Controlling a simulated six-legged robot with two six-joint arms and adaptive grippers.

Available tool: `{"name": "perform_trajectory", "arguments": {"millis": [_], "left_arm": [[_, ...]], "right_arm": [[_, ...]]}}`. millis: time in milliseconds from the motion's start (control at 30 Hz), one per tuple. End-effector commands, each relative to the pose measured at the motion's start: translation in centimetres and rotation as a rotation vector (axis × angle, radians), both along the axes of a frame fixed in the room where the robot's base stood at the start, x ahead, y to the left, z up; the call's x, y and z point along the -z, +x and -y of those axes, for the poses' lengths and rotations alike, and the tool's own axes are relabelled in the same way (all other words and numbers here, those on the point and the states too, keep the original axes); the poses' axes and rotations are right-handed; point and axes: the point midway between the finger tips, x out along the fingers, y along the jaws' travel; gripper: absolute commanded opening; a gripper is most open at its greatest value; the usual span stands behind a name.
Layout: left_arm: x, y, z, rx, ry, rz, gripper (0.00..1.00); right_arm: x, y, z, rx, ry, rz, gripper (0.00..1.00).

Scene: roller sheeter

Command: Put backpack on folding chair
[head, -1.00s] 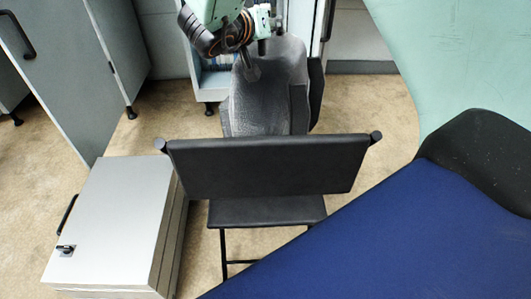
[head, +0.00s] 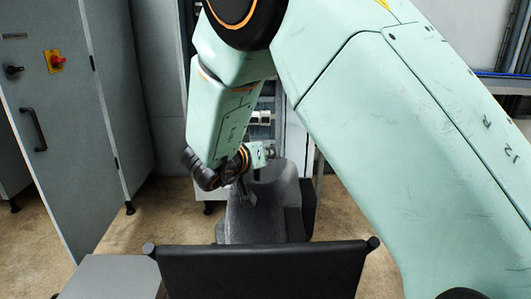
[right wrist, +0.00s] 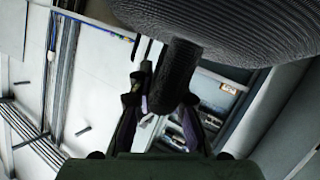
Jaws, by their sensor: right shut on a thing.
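The grey backpack (head: 266,212) is upright beyond the backrest of the black folding chair (head: 262,272) in the head view. The backrest hides its lower part, so I cannot tell whether it touches anything below. My right gripper (head: 246,190) is at the backpack's upper left. In the right wrist view, the gripper's fingers (right wrist: 163,112) are shut around a dark ribbed loop (right wrist: 177,75) of the backpack, whose body (right wrist: 225,28) fills the top. The chair's seat is out of sight now. My left gripper is not in view.
A grey cabinet (head: 50,120) with a red switch stands at the left. A light grey box (head: 112,278) is beside the chair at the lower left. An open cabinet (head: 296,140) stands behind the backpack. Bare floor (head: 345,225) shows right of the backpack.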

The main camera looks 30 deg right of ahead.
Motion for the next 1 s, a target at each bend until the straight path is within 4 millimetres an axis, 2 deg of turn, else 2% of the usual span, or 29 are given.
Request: {"name": "perform_trajectory", "arguments": {"millis": [33, 267, 500, 600, 1000], "left_arm": [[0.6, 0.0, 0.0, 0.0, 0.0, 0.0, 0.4], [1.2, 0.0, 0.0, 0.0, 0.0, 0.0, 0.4], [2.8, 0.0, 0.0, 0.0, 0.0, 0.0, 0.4], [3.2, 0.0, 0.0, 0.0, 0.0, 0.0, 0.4], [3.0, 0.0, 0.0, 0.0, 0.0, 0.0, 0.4]], "right_arm": [[0.5, 0.2, 0.0, -0.001, -0.006, 0.009, 0.0], [1.8, 0.1, 0.1, -0.001, -0.007, 0.01, 0.0], [5.1, 0.1, 0.1, -0.002, -0.005, 0.008, 0.0], [5.9, 0.1, 0.1, -0.002, -0.005, 0.01, 0.0], [6.1, 0.1, 0.1, -0.002, -0.005, 0.01, 0.0]]}}
